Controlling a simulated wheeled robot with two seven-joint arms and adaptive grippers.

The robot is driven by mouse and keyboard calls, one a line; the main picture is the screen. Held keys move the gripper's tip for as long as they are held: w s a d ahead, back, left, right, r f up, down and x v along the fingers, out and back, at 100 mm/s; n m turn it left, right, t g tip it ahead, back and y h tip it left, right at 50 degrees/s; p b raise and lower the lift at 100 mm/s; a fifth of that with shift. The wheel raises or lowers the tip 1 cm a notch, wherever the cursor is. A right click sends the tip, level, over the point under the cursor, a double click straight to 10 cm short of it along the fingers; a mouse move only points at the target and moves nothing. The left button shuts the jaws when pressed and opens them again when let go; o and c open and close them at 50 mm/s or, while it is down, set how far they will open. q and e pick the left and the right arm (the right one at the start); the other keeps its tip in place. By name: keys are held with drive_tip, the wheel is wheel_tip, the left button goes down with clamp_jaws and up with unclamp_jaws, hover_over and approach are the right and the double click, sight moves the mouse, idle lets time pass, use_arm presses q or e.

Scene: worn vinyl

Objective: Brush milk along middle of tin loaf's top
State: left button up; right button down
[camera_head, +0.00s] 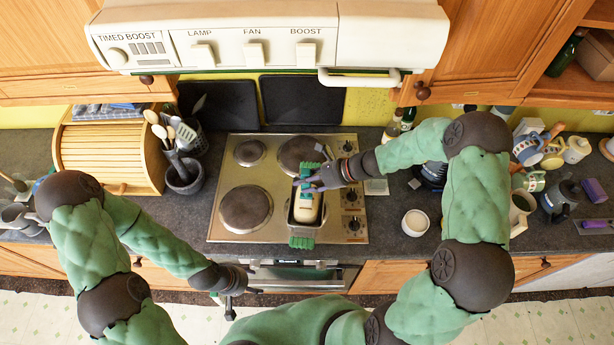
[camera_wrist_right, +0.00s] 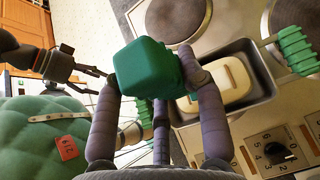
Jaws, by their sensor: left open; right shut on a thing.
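The pale tin loaf (camera_head: 307,208) sits in a dark metal tin (camera_head: 291,214) with green end grips (camera_head: 301,242) on the hob. In the right wrist view the loaf (camera_wrist_right: 235,84) lies just beyond my fingers. My right gripper (camera_head: 308,184) is over the far part of the loaf, shut on the brush, whose green handle (camera_wrist_right: 148,70) shows large in the wrist view. The bristles are mostly hidden, so I cannot tell whether they touch the crust. A small white pot (camera_head: 415,222) stands on the counter to the right; its contents are unclear. My left gripper (camera_head: 236,291) is open and empty before the oven.
The hob (camera_head: 225,229) has dark hotplates and control knobs along its right side. A mortar (camera_head: 184,178) and a wooden bread bin (camera_head: 105,155) stand to the left. Mugs and a kettle (camera_head: 561,198) crowd the right counter. The cooker hood (camera_head: 265,38) overhangs the back.

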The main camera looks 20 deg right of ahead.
drive_tip(key=shift+s+a, duration=0.1)
drive_tip(key=shift+s, duration=0.2)
